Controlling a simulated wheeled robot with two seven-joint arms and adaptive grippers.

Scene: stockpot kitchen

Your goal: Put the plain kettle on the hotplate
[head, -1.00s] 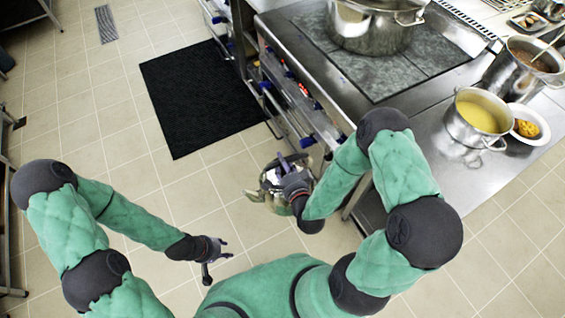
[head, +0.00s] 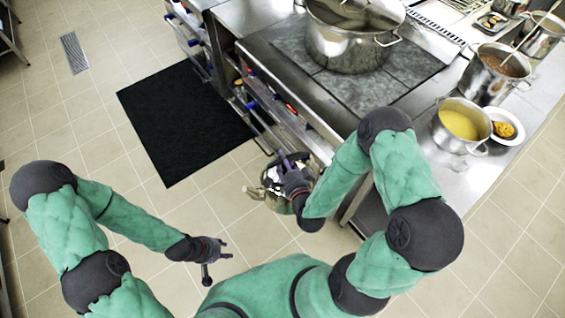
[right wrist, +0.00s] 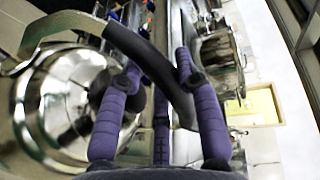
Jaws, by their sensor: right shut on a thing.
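The shiny metal kettle (head: 270,181) hangs in my right gripper (head: 289,165) over the floor, in front of the counter's edge. In the right wrist view, its round body (right wrist: 62,98) is at the left, and its dark handle (right wrist: 150,58) runs between the purple fingers of my right gripper (right wrist: 158,85), which are shut on it. The hotplate is the grey stone-like square (head: 360,95) on the steel counter, beyond the kettle. A large steel stockpot (head: 352,45) stands on its far part. My left gripper (head: 222,258) is empty and open, low over the floor.
A pot of yellow soup (head: 461,124), a white bowl (head: 507,127) and a pot of brown soup (head: 494,75) stand on the counter to the right. A black mat (head: 185,120) lies on the floor. The hotplate's near part is bare.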

